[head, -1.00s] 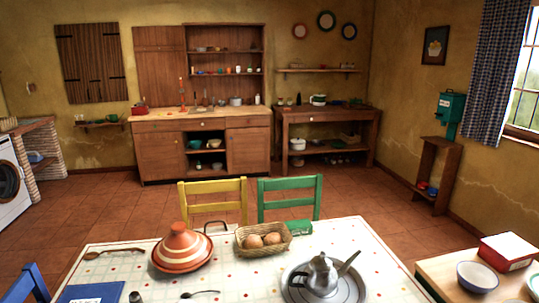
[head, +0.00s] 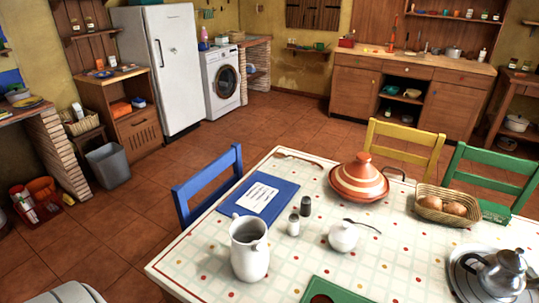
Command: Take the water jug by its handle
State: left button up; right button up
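A white jug (head: 249,257) stands upright near the front left edge of the dining table (head: 205,262). It has a wide open top with a grey inside. Neither of my grippers is in view, and nothing touches the jug.
Near the jug are a blue mat with a paper (head: 258,196), two shakers (head: 293,225), a white sugar bowl (head: 343,236) and a green board (head: 335,291). Further right are a striped tagine (head: 358,182), a bread basket (head: 432,208) and a metal teapot (head: 503,272). A blue chair (head: 208,181) stands at the table's left.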

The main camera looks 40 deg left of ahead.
aim_at(249, 255)
jog(key=j+u, duration=0.1)
jog(key=u, duration=1.1)
jog(key=j+z, duration=0.1)
jog(key=z, duration=0.3)
jog(key=j+z, duration=0.15)
jog(key=z, duration=0.3)
jog(key=j+z, duration=0.15)
jog(key=z, duration=0.25)
jog(key=j+z, duration=0.15)
jog(key=z, duration=0.25)
jog(key=k+j+z, duration=0.25)
jog(key=j, duration=0.25)
jog(key=j+z, duration=0.2)
jog(key=j, duration=0.35)
jog(key=k+j+z, duration=0.25)
jog(key=j, duration=0.2)
jog(key=k+j+z, duration=0.25)
jog(key=j, duration=0.2)
jog(key=k+j+z, duration=0.2)
jog(key=k+j, duration=0.1)
jog(key=j, duration=0.05)
